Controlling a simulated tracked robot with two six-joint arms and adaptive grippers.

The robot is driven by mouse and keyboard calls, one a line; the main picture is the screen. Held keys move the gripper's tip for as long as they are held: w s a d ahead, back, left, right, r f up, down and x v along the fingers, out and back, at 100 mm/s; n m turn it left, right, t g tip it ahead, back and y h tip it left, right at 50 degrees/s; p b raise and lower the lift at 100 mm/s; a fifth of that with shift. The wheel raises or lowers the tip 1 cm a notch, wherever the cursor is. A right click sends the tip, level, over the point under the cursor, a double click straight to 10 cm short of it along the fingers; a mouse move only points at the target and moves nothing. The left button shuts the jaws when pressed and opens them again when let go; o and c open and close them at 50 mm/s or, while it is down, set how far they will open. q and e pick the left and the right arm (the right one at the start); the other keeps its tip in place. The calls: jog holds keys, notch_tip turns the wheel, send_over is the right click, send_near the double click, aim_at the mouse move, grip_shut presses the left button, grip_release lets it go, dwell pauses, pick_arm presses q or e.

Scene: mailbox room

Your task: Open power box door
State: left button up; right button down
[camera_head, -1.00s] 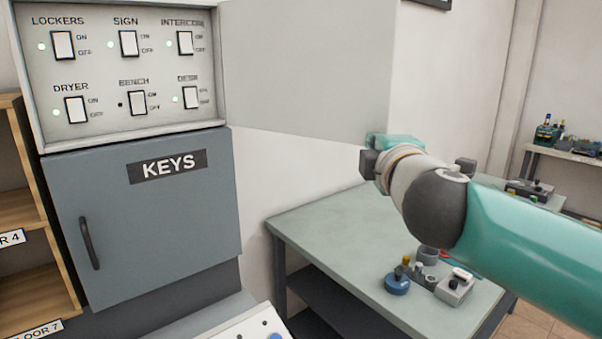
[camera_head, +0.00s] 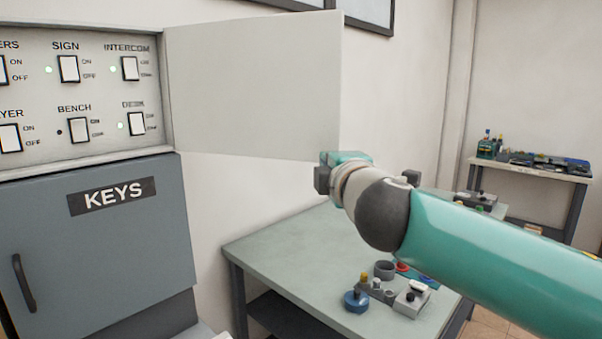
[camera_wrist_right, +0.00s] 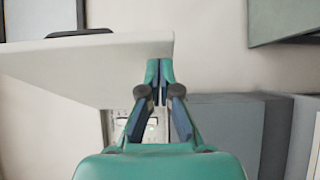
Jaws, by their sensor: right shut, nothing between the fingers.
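The power box (camera_head: 85,85) shows at the upper left of the head view, with labelled switches on its panel. Its pale grey door (camera_head: 255,85) stands swung wide open to the right, and the switches are exposed. My right gripper (camera_head: 325,172) is at the lower outer corner of the door, mostly hidden behind my wrist. In the right wrist view the fingers (camera_wrist_right: 158,85) are shut and empty, at the end of the door panel (camera_wrist_right: 90,68). I cannot tell whether they touch it. My left gripper is not in view.
A grey KEYS cabinet (camera_head: 95,250) with a dark handle is closed below the power box. A grey-green table (camera_head: 290,240) with small knobs and parts stands below my right arm. Another bench (camera_head: 530,170) with items is at the far right.

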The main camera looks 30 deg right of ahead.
jog(key=d+b+v, duration=0.1)
jog(key=b+v, duration=0.1)
jog(key=v, duration=1)
jog(key=w+d+f+n+g+p, duration=0.1)
jog(key=w+f+g+p, duration=0.25)
jog(key=w+f, duration=0.7)
jog(key=s+a+f+g+y+p, duration=0.15)
jog(key=f+g, duration=0.35)
jog(key=f, duration=1.1)
jog(key=s+a+f+g+y+p, duration=0.15)
jog(key=f+g, duration=0.25)
jog(key=f, duration=1.3)
pick_arm(q)
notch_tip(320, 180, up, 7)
jog(key=p, duration=0.2)
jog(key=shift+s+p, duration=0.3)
jog(key=shift+p, duration=0.05)
pick_arm(e)
jog(key=s+a+f+m+g+y, duration=0.2)
jog(key=s+a+f+m, duration=0.4)
jog(key=s+f+m, duration=0.3)
jog(key=s+a+f+m+g+y, duration=0.2)
jog(key=s+a+f+m+y, duration=0.2)
jog(key=s+a+f+m, duration=0.3)
jog(key=s+f+m, duration=0.2)
jog(key=s+f, duration=0.2)
jog(key=s, duration=0.2)
jog(key=shift+a+f, duration=0.2)
jog(key=shift+f, duration=0.2)
